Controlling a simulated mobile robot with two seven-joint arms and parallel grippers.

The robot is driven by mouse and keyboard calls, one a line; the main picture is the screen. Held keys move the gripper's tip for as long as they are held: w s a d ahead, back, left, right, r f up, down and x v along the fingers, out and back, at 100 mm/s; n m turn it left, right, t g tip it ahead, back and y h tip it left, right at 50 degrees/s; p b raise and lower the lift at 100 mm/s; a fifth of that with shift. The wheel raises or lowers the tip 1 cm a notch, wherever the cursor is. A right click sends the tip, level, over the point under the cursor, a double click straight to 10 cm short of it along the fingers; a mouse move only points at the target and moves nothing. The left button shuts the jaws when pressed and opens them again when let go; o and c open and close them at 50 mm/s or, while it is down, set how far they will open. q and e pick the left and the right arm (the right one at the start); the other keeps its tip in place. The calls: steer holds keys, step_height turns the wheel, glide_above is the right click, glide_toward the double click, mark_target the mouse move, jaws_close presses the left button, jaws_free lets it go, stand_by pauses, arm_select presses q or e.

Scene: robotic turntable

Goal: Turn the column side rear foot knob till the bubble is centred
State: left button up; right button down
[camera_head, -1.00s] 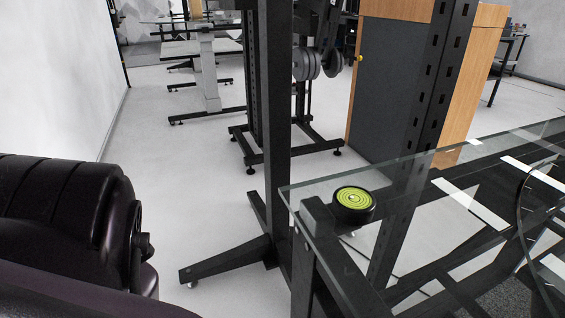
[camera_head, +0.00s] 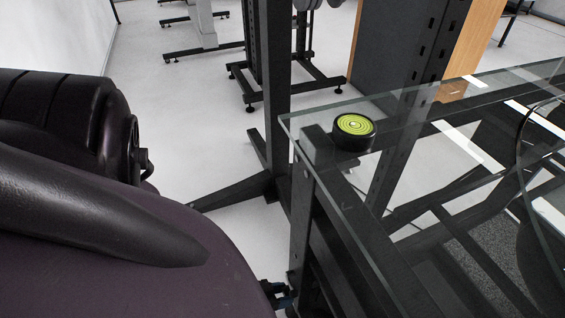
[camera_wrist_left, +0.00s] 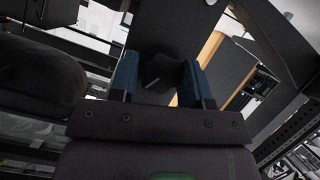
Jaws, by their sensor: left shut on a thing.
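The round level (camera_head: 354,125) with a yellow-green ringed face and black rim sits on the corner of the glass top (camera_head: 420,108). The bubble is too small to place exactly. My left gripper (camera_head: 281,296) is low beside the black table leg at the bottom of the head view, partly hidden by my arm. In the left wrist view, its two blue fingers (camera_wrist_left: 158,82) are shut on a dark faceted knob (camera_wrist_left: 160,66), one finger on each side. I cannot see the floor contact under the knob. My right gripper is not in view.
A black upright column (camera_head: 276,90) with a splayed foot (camera_head: 235,190) stands just behind the glass corner. The black table frame (camera_head: 345,225) runs under the glass beside my gripper.

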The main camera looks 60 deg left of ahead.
arm_select(q)
steer(key=shift+a+n+h, duration=0.2)
steer(key=shift+n+h, duration=0.3)
steer(key=shift+n, duration=0.2)
steer(key=o, duration=0.9)
steer(key=shift+d, duration=0.1)
steer(key=p+v, duration=0.3)
steer(key=v, duration=0.8)
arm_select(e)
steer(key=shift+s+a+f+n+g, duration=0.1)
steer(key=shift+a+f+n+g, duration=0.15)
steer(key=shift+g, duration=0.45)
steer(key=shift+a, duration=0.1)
